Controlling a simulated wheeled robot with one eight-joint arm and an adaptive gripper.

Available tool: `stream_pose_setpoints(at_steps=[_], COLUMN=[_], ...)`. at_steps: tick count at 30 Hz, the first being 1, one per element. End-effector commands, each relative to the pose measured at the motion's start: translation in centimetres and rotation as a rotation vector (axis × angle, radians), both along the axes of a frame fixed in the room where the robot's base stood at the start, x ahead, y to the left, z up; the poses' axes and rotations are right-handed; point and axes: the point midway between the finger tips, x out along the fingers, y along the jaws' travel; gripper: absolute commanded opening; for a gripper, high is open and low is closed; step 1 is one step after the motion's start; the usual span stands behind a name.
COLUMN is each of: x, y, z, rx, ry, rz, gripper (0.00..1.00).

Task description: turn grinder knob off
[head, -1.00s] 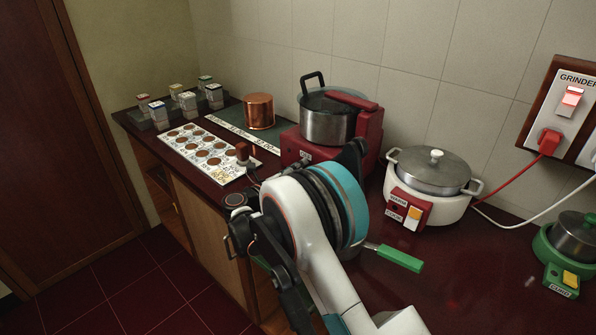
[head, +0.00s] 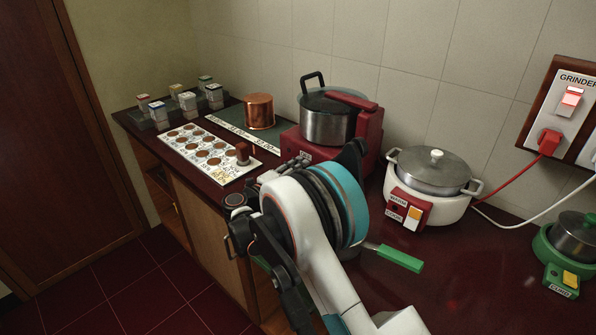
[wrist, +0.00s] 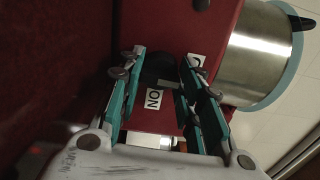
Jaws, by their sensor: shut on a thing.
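The grinder (head: 360,137) is a red base with a steel jar (head: 325,124) on top, at the back of the counter. In the wrist view its red front (wrist: 160,115) carries a black knob (wrist: 157,70) beside a white label reading ON. My gripper (wrist: 163,68) has its teal fingers on either side of the knob and is shut on it. The knob's pointer direction cannot be made out. In the head view my arm hides most of the gripper and the knob.
A white cooker (head: 432,190) with a steel lid stands right of the grinder. A green-handled tool (head: 400,258) lies in front. A card of brown discs (head: 208,150), a copper pot (head: 259,111) and several small jars stand left. The grinder's wall switch (head: 571,97) glows red.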

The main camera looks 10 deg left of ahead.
Motion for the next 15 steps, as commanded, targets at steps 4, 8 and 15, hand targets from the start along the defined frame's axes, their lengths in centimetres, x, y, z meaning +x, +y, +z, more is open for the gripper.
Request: stream_pose_setpoints(at_steps=[4, 8, 15], x=[0.01, 0.01, 0.00], y=[0.10, 0.10, 0.10], z=[-0.03, -0.03, -0.04], rx=[-0.035, -0.051, -0.057], ry=[0.022, 0.031, 0.035], rz=[0.002, 0.002, 0.002], gripper=[0.09, 0.09, 0.09])
